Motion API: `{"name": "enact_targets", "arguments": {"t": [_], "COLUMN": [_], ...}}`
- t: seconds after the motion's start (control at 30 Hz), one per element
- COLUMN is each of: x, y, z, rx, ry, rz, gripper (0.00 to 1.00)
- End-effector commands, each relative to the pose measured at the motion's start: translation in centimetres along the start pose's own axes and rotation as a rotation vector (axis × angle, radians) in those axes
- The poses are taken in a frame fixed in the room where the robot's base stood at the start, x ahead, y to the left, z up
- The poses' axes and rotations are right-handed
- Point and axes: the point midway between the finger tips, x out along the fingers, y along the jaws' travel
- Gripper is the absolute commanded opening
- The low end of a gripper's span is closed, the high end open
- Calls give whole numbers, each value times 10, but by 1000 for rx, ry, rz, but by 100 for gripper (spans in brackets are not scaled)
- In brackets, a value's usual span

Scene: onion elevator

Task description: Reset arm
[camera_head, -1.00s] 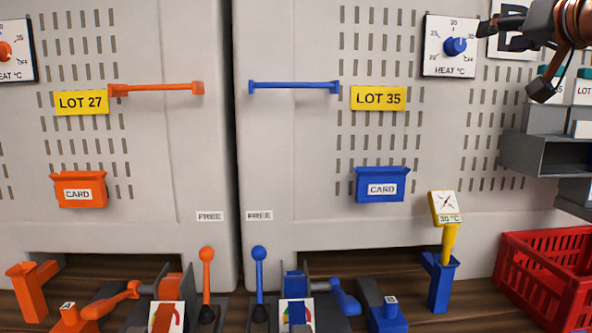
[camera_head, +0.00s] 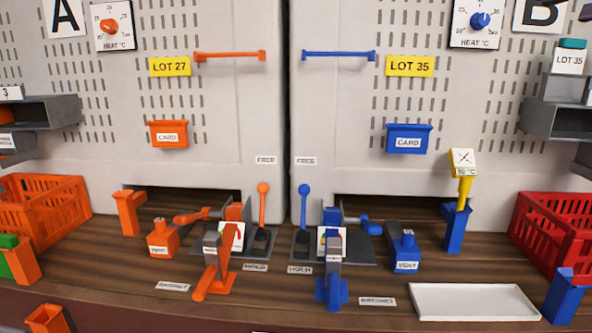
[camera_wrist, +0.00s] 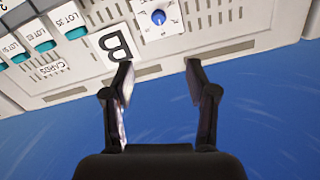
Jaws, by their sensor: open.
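My gripper (camera_wrist: 158,75) shows in the wrist view with its two dark fingers apart and nothing between them. Beyond the fingertips are the B sign (camera_wrist: 115,43) and the blue heat dial (camera_wrist: 158,17), seen upside down. The fingers do not appear to touch anything. In the head view, the same blue heat dial (camera_head: 480,20) is at the upper right, beside the B sign (camera_head: 541,14). Only a small dark piece that may be my arm shows at the top right corner there; the gripper itself cannot be made out.
An orange crate (camera_head: 45,212) stands at left and a red crate (camera_head: 548,238) at right. Orange and blue levers, vents and holders line the wooden bench. A white tray (camera_head: 472,301) lies front right. Grey shelves (camera_head: 555,121) with boxes project at right.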

Motion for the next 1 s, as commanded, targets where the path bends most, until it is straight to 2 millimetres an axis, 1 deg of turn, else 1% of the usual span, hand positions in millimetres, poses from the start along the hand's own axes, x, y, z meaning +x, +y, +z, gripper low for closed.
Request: {"name": "enact_targets", "arguments": {"t": [0.03,0.17,0.27,0.47,0.57,0.67,0.7,0.77,0.8,0.87,0.9,0.97,1.0], "x": [5,10,16,25,27,26,24,19,14,5,-2,-15,-24], "y": [-4,-16,-28,-56,-73,-91,-97,-105,-109,-113,-115,-117,-116], "z": [9,28,47,98,135,187,210,245,266,300,320,353,373], "rx": [-4,-16,-27,-59,-79,-107,-119,-135,-147,-164,-174,-187,-196], "ry": [-24,-74,-121,-243,-331,-452,-504,-586,-636,-715,-763,-841,-892], "rz": [-5,-16,-28,-57,-73,-86,-89,-92,-92,-90,-87,-81,-75], "gripper": [57,57,57,57,57,57,57,57,57,57,57,57,57]}}
